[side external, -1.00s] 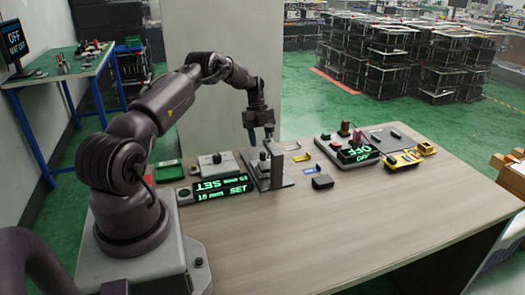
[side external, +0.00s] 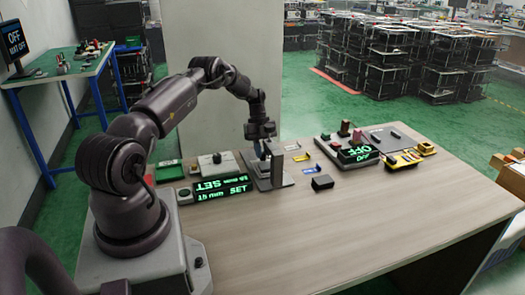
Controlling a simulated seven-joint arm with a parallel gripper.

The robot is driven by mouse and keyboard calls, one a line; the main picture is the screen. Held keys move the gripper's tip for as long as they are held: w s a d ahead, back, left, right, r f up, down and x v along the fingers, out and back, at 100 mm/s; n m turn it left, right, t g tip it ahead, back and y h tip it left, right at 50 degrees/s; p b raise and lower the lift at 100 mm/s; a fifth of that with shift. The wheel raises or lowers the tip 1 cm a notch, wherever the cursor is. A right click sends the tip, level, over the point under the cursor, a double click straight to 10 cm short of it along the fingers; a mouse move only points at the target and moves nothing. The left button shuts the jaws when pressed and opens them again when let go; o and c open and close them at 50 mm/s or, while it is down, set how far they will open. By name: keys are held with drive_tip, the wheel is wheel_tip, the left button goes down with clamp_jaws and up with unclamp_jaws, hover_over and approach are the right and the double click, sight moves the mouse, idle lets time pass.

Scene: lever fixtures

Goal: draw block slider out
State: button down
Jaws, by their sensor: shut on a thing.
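The block slider fixture is a grey base plate (side external: 285,183) on the table with an upright grey post (side external: 277,168). My gripper (side external: 264,153) is lowered over this fixture, with its fingers down beside the post. It is shut on the block slider's small dark top part, which is mostly hidden by the fingers and the post. The exact contact is too small to see.
A green-lit SET display (side external: 222,188) is left of the fixture. A loose black block (side external: 322,182) lies to the right. A box with a green OFF display (side external: 358,153) and a yellow device (side external: 404,159) stand farther right. The front table is clear.

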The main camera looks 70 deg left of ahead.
drive_tip(key=shift+w+a, duration=0.25)
drive_tip(key=shift+a, duration=0.95)
drive_tip(key=shift+s+a, duration=0.1)
drive_tip(key=shift+a, duration=0.65)
drive_tip(key=c, duration=1)
unclamp_jaws()
drive_tip(key=shift+s, duration=0.1)
drive_tip(key=shift+c, duration=0.2)
drive_tip(key=shift+a+r, duration=0.1)
drive_tip(key=shift+v, duration=1.5)
wheel_tip(320, 180, up, 7)
